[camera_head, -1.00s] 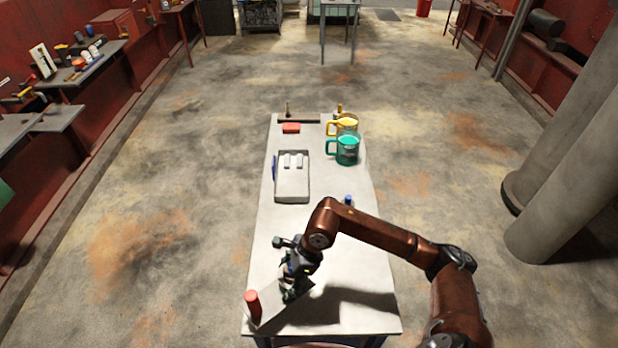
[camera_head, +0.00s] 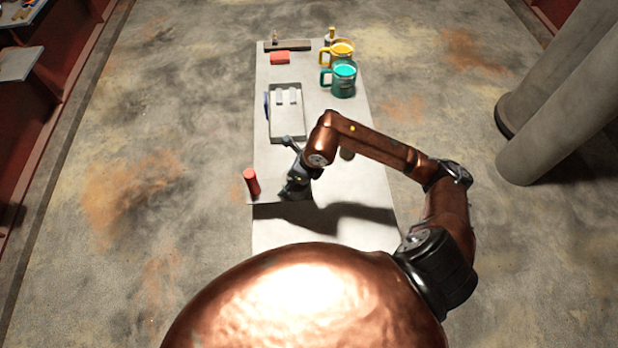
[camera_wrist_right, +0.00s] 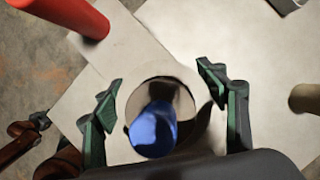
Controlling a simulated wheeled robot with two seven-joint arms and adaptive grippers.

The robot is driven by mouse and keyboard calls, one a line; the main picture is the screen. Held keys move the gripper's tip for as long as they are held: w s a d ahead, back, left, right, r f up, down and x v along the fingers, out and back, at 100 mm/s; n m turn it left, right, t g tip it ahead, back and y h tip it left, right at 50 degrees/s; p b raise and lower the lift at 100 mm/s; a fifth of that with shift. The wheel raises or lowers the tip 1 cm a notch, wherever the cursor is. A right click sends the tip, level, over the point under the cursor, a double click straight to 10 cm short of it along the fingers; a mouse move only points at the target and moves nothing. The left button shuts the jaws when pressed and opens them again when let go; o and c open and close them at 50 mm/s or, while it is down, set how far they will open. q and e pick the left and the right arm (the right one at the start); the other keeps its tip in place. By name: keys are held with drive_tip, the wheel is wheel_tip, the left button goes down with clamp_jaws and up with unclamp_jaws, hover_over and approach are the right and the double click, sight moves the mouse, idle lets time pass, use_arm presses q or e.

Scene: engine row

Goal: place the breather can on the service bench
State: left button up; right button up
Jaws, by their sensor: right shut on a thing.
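A round pale can with a blue top (camera_wrist_right: 153,130), apparently the breather can, is between the green fingers of my right gripper (camera_wrist_right: 165,95) in the right wrist view. In the head view my right gripper (camera_head: 293,192) is low over the left side of the pale bench (camera_head: 280,232), apparently the service bench. The gripper and arm hide the can there. Whether its base touches a surface cannot be told. My right gripper is shut on it.
A red cylinder (camera_head: 251,181) stands left of the gripper on a pale plate (camera_head: 265,198) at the bench's left edge. A short brownish cylinder (camera_head: 347,154) is right of it. A tray (camera_head: 288,128), a green mug (camera_head: 344,82) and a yellow mug (camera_head: 341,51) stand farther back.

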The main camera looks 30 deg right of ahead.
drive_tip(key=d+f, duration=0.4)
drive_tip(key=d, duration=0.1)
drive_tip(key=shift+f+p, duration=0.35)
drive_tip(key=shift+f, duration=0.05)
drive_tip(key=shift+d+f, duration=0.5)
drive_tip(key=shift+f, duration=0.15)
drive_tip(key=f, duration=0.2)
drive_tip(key=f+p, duration=0.1)
drive_tip(key=shift+d+f, duration=0.2)
drive_tip(key=shift+d, duration=0.05)
use_arm(q)
drive_tip(key=shift+w+r, duration=0.65)
drive_tip(key=shift+r, duration=0.35)
drive_tip(key=shift+f, duration=0.1)
use_arm(e)
drive_tip(key=shift+f, duration=0.1)
use_arm(q)
drive_tip(key=shift+s, duration=0.1)
use_arm(e)
drive_tip(key=o, duration=1.5)
use_arm(q)
drive_tip(key=shift+f+b, duration=0.6)
drive_tip(key=shift+b, duration=0.15)
use_arm(e)
drive_tip(key=v, duration=1.2)
